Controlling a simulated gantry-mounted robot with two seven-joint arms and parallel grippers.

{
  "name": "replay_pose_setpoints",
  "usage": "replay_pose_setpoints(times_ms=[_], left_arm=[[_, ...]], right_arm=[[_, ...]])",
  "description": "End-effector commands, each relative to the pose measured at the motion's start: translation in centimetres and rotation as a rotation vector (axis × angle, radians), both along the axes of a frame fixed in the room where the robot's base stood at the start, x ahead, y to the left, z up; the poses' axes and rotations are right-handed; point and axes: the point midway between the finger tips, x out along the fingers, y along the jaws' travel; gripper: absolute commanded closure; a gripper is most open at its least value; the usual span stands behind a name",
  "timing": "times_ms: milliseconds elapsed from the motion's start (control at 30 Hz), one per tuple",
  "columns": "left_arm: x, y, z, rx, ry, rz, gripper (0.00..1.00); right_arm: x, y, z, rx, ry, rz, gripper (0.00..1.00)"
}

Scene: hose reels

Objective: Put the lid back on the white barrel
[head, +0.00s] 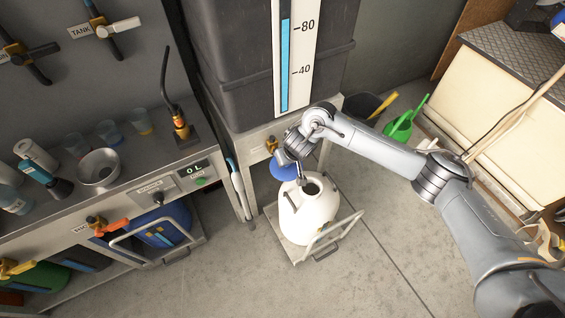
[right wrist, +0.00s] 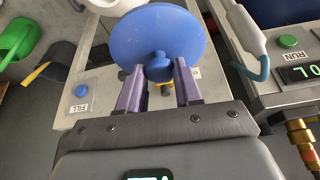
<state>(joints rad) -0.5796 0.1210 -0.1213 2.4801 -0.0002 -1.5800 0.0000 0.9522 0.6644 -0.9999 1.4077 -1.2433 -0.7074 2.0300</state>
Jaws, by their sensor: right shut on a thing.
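The white barrel (head: 308,216) stands upright on a small wheeled cart, its dark round mouth open at the top. My right gripper (head: 296,166) is just behind and to the left of the mouth. It is shut on the knob of the blue lid (head: 282,171), which is held up beside the barrel's top, apart from the mouth. In the right wrist view, the purple fingers (right wrist: 158,76) pinch the knob and the blue disc (right wrist: 157,32) spreads out beyond them. A white surface past the lid is mostly hidden there. My left gripper is not in view.
A dark tank with a level scale (head: 296,55) stands on a stand behind the barrel. A bench (head: 115,190) with cups and a funnel is at the left. A green watering can (head: 401,128) and a cream cabinet (head: 500,90) are at the right. Floor in front is clear.

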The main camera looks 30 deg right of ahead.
Motion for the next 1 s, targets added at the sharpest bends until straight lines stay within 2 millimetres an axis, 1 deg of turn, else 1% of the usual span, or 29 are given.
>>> replay_pose_setpoints(times_ms=[33, 100, 233, 300, 400, 500, 633, 867, 1000], left_arm=[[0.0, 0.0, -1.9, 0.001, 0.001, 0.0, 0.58], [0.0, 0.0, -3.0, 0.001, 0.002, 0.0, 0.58], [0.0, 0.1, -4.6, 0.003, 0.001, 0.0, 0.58], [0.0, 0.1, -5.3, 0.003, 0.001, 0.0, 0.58], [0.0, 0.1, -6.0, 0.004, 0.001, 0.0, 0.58], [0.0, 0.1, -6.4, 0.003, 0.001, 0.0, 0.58], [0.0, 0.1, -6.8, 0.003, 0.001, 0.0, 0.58], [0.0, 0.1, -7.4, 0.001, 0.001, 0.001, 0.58], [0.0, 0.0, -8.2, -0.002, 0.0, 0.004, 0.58]], right_arm=[[0.1, -1.2, -3.2, 0.002, 0.008, -0.02, 0.96], [0.4, -2.8, -5.6, 0.002, 0.007, -0.041, 0.96], [0.4, -5.8, -9.5, 0.001, 0.005, -0.077, 0.96], [0.3, -7.2, -11.1, 0.001, 0.004, -0.092, 0.96], [0.0, -8.9, -13.0, 0.0, 0.003, -0.11, 0.96], [-0.2, -10.2, -14.3, 0.0, 0.001, -0.125, 0.96], [-0.4, -11.1, -15.2, 0.0, 0.0, -0.133, 0.96], [-0.5, -11.4, -15.9, 0.001, -0.002, -0.136, 0.96], [-0.5, -11.4, -16.5, 0.0, -0.002, -0.135, 0.96]])
